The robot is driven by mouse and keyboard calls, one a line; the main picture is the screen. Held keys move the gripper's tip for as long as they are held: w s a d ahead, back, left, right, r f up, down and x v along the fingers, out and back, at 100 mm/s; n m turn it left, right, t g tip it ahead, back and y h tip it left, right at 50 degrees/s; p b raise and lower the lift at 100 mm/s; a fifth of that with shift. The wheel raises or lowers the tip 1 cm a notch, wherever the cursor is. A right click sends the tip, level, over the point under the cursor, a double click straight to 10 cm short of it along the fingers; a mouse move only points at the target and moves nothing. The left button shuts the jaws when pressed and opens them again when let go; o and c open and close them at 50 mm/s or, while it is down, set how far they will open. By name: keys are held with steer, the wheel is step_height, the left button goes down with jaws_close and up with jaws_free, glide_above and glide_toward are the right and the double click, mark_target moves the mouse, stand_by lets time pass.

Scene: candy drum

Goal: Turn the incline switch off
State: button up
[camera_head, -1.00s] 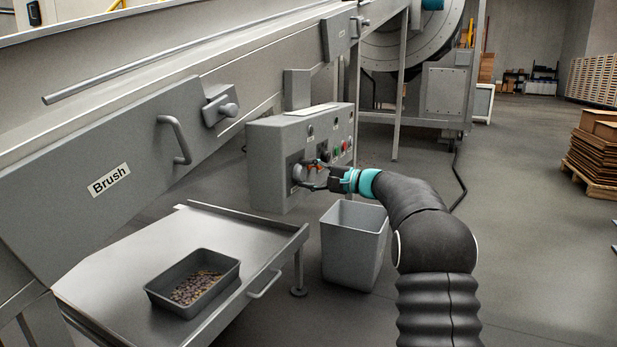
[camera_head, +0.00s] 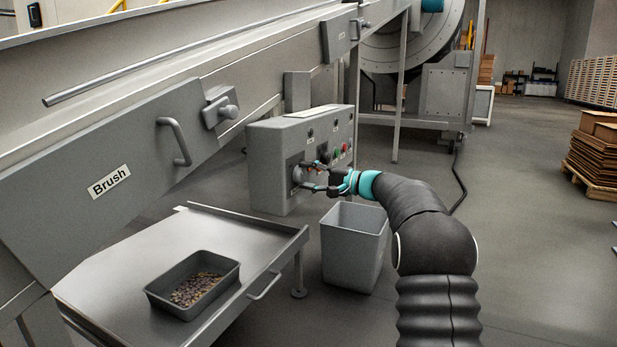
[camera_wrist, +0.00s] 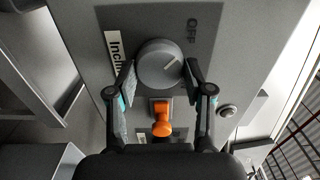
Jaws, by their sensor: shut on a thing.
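The incline switch is a round grey knob (camera_wrist: 159,64) with a pale pointer line that slants to the upper right, toward the word OFF (camera_wrist: 191,30). A partly covered white label (camera_wrist: 114,48) beginning "Incli" is beside it. My gripper (camera_wrist: 160,72) has one finger on each side of the knob and is shut on it. In the head view my gripper (camera_head: 306,178) reaches the front of the grey control box (camera_head: 268,170) and hides most of the knob. An orange switch (camera_wrist: 162,118) shows between my fingers, below the knob.
A small round button (camera_wrist: 227,111) is right of my fingers. More buttons (camera_head: 340,149) are on the box. A grey bin (camera_head: 352,250) stands under my arm. A tray of candy (camera_head: 195,285) sits on the metal table (camera_head: 120,265) at left.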

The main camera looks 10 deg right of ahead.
steer(key=o, duration=1.1)
steer(key=shift+o, duration=0.2)
steer(key=v, duration=1.2)
